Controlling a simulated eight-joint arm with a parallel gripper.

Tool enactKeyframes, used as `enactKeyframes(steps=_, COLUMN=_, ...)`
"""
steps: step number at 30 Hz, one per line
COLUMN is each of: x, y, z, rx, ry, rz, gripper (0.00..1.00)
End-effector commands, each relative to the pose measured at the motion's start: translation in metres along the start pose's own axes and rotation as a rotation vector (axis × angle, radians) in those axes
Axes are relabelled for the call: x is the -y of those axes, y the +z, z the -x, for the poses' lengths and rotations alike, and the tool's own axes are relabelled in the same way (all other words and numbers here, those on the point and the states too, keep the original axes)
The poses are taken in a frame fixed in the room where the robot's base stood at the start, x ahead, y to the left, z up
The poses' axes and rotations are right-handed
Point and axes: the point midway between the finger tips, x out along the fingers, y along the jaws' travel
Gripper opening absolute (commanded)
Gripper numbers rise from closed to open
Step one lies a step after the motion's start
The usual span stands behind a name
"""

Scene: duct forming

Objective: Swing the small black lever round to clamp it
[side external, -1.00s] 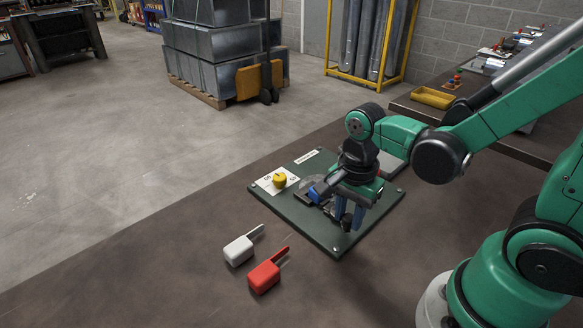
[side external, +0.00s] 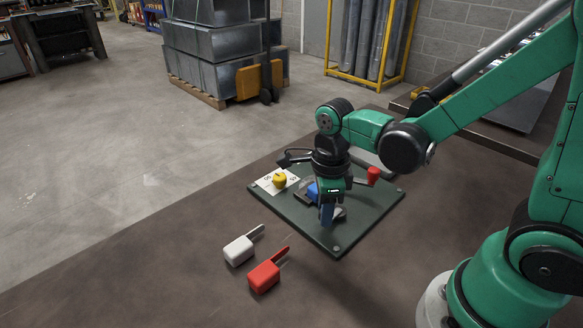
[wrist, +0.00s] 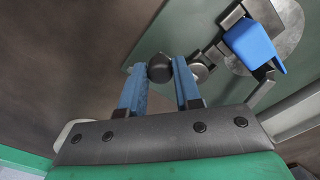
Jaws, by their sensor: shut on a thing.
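The small black lever's round black knob (wrist: 159,69) sits between the two blue fingertips of my gripper (wrist: 160,68) in the wrist view. My gripper is shut on this knob. A short metal end (wrist: 201,70) shows just right of the fingers. In the side view my gripper (side external: 327,222) points down over the front part of the dark green board (side external: 365,212), and the knob is hidden there. A blue part (wrist: 254,45) stands over a grey round plate, right of the fingers in the wrist view. It is partly hidden behind my gripper in the side view (side external: 312,190).
A yellow knob (side external: 279,181) stands on a white label at the board's left. A red-knobbed handle (side external: 373,176) rises on its right. A white block with a handle (side external: 239,250) and a red one (side external: 264,276) lie in front on the brown table.

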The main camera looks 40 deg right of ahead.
Motion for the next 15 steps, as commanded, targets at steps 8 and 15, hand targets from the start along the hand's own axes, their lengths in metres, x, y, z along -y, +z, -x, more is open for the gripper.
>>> enactKeyframes(steps=8, x=0.0031, y=0.0022, z=0.0001, rx=-0.001, ry=-0.001, rz=-0.070, gripper=0.00)
enactKeyframes(steps=15, x=0.0036, y=0.0025, z=0.0001, rx=-0.001, ry=-0.002, rz=-0.080, gripper=0.00)
